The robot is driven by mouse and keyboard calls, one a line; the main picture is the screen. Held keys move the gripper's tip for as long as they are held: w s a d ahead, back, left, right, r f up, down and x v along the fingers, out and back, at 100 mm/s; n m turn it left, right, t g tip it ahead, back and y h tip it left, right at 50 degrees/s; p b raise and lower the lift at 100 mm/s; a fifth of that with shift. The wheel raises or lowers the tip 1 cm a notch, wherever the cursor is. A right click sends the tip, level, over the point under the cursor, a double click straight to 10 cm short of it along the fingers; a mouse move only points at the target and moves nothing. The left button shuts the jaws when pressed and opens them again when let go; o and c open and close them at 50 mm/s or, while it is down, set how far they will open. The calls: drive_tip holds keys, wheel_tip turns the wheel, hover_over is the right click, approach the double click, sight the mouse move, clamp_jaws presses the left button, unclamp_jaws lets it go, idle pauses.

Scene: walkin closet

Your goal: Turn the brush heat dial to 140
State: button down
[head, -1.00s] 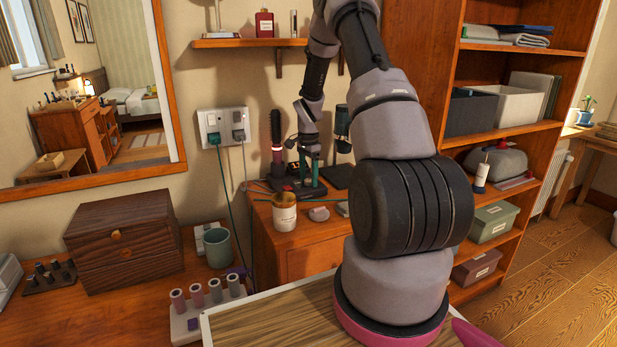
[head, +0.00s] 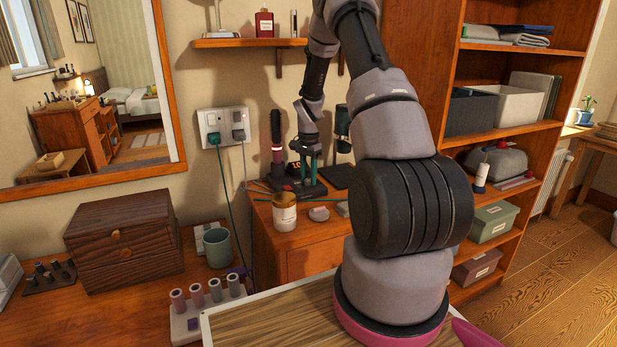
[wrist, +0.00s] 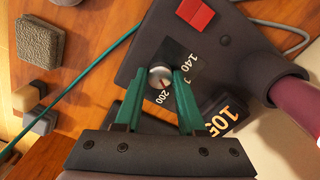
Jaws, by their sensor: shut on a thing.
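The heat dial (wrist: 160,76) is a small silver knob with a red mark on the dark brush base (wrist: 145,45). Its red mark is on the side facing the printed 200; the printed 140 is to the right, and another numeral is partly hidden by a finger. My gripper (wrist: 158,82) has its green fingers on either side of the knob, shut on it. In the head view my gripper (head: 309,168) points down at the base beside the upright brush (head: 277,140).
A red switch (wrist: 195,13) sits on the base. A candle jar (head: 284,212) and small blocks (wrist: 40,45) stand near it on the dresser. A green cord (wrist: 95,70) crosses the dresser top. A wall shelf (head: 248,42) is above.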

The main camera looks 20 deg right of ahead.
drive_tip(key=n, duration=1.1)
drive_tip(key=shift+n, duration=1.9)
drive_tip(key=c, duration=0.5)
unclamp_jaws()
